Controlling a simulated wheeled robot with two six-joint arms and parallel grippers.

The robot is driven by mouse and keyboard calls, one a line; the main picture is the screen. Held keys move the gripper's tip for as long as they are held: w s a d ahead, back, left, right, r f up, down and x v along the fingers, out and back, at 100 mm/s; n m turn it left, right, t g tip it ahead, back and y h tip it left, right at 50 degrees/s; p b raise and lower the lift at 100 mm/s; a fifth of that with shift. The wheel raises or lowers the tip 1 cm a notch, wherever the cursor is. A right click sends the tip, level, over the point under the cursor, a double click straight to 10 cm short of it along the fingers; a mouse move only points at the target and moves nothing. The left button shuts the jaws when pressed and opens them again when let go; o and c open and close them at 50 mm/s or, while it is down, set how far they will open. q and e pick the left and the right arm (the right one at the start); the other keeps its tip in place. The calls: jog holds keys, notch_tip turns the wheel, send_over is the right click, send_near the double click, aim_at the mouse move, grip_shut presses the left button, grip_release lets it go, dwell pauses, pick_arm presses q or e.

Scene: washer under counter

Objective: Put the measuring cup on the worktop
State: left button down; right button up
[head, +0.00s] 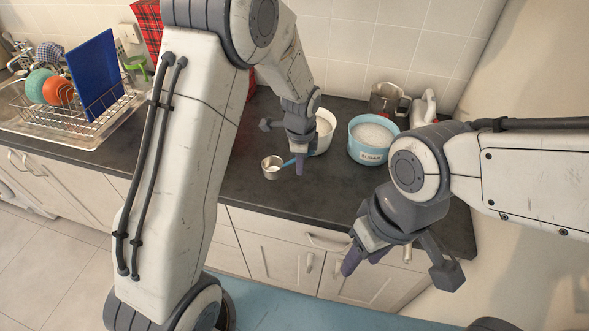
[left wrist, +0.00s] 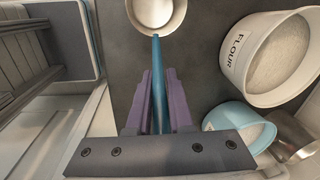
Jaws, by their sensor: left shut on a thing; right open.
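The measuring cup (head: 271,168) is a small round metal cup with a blue handle. My left gripper (head: 299,168) is shut on the handle. In the left wrist view the purple fingers (left wrist: 157,105) clasp the blue handle, and the cup (left wrist: 155,12) lies beyond them at the top edge. The cup is over the dark worktop (head: 330,185), in front of the tubs; I cannot tell whether it touches the surface. My right gripper (head: 398,268) is open and empty, in front of the worktop's front edge.
A white flour tub (left wrist: 237,62) and a blue tub (head: 367,154) of white powder stand behind the left gripper. A metal pot (head: 386,97) is at the back. A dish rack (head: 98,112) stands at the left. The worktop's front middle is clear.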

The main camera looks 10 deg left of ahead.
pick_arm(q)
jog(key=f, duration=0.2)
jog(key=a+f+p, duration=0.1)
jog(key=f, duration=0.1)
jog(key=shift+w+a+f, duration=0.1)
jog(key=shift+w+a, duration=0.1)
jog(key=shift+f, duration=0.3)
jog(key=shift+f, duration=0.1)
jog(key=shift+f, duration=0.1)
jog(key=c, duration=0.8)
grip_release()
